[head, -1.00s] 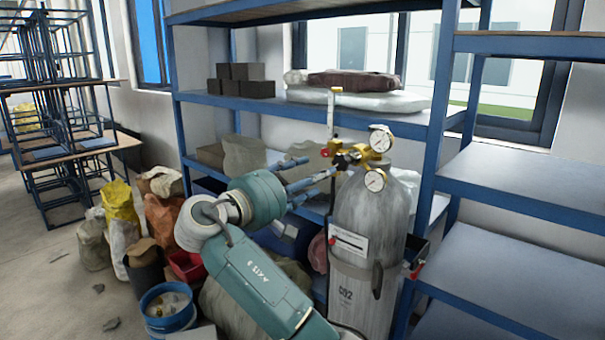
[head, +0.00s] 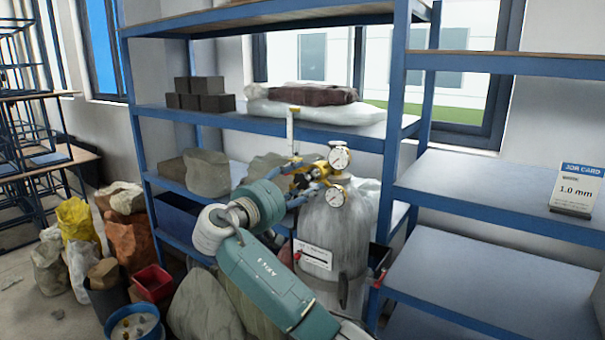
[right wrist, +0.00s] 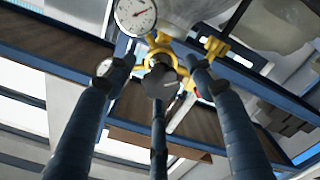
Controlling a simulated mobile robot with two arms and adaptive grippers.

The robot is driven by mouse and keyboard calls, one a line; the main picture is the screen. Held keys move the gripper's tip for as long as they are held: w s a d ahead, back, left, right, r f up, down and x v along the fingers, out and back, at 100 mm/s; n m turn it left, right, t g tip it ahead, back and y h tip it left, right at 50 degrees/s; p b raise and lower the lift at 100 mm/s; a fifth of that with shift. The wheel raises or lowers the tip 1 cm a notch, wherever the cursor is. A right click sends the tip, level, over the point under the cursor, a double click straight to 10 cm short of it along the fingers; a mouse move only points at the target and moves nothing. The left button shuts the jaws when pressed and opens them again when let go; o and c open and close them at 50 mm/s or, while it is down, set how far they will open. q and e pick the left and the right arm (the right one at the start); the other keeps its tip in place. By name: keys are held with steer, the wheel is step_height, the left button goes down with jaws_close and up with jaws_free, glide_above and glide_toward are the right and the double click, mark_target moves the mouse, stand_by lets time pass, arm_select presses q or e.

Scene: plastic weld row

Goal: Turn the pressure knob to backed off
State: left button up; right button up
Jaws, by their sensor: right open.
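The grey CO2 cylinder (head: 342,235) stands upright with a brass regulator (head: 322,167) and two round dial gauges, an upper one (head: 340,158) and a lower one (head: 336,196). The dark pressure knob (right wrist: 161,84) shows in the right wrist view between my fingers, in front of the brass body; in the head view it is mostly hidden by the fingers. My right gripper (head: 303,182) is open at the regulator, its blue fingers spread around the knob. I cannot tell whether any finger touches it. My left gripper is not in view.
A blue shelf rack (head: 270,122) stands behind the cylinder, with sacks and dark blocks (head: 200,95) on it. Right shelves hold a "JOB CARD 1.0 mm" sign (head: 577,190). Buckets and bags (head: 75,225) crowd the floor at left.

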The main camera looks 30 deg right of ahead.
steer(key=shift+w+d, duration=0.2)
steer(key=shift+d, duration=0.2)
steer(key=c, duration=1.1)
steer(key=shift+f+n+b, duration=0.25)
steer(key=shift+n+b, duration=0.15)
steer(key=shift+c, duration=0.4)
